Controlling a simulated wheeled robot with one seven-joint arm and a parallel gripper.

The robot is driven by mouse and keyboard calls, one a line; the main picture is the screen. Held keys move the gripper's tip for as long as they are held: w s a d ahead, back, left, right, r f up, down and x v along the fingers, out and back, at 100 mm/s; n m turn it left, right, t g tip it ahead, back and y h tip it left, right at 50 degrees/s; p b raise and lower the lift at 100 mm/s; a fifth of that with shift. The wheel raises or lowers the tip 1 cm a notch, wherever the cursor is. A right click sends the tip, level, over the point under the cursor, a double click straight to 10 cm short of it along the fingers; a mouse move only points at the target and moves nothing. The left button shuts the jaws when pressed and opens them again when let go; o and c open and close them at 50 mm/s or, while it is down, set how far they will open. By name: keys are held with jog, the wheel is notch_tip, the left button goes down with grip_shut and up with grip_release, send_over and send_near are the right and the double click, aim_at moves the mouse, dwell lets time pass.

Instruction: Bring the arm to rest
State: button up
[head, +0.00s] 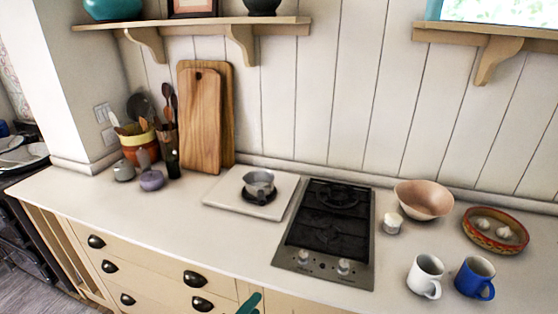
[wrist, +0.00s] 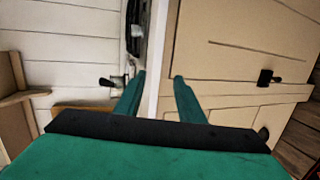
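My gripper (wrist: 159,84) shows in the wrist view with its two teal fingers apart and nothing between them. It faces the counter's front edge, with cabinet fronts (wrist: 235,50) on the right side of that view and the hob (wrist: 134,28) on the left side. In the head view only a small teal part of my gripper (head: 250,303) shows at the bottom edge, in front of the cabinets. The rest of my arm is out of the head view.
The counter (head: 150,215) holds a black hob (head: 328,227), a white board (head: 226,194) with a small grey pot (head: 259,184), a pink bowl (head: 424,200), a white mug (head: 426,274) and a blue mug (head: 475,277). Its left front is clear.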

jog(key=s+d+f+m+y, duration=0.1)
jog(key=s+d+f+y, duration=0.15)
jog(key=s+f, duration=0.4)
jog(key=s+d+f+m+y, duration=0.1)
jog(key=s+f+y, duration=0.3)
jog(key=s+f, duration=0.3)
jog(key=s+d+r+m+t, duration=0.1)
jog(key=s+r+m, duration=0.3)
jog(key=s, duration=0.5)
jog(key=s+d+r+m+t, duration=0.1)
jog(key=s+r+m, duration=0.3)
jog(key=s, duration=0.6)
jog(key=d+m, duration=0.1)
jog(key=m, duration=0.1)
jog(key=shift+s+d+m, duration=0.2)
jog(key=shift+d+m, duration=0.1)
jog(key=shift+m, duration=0.1)
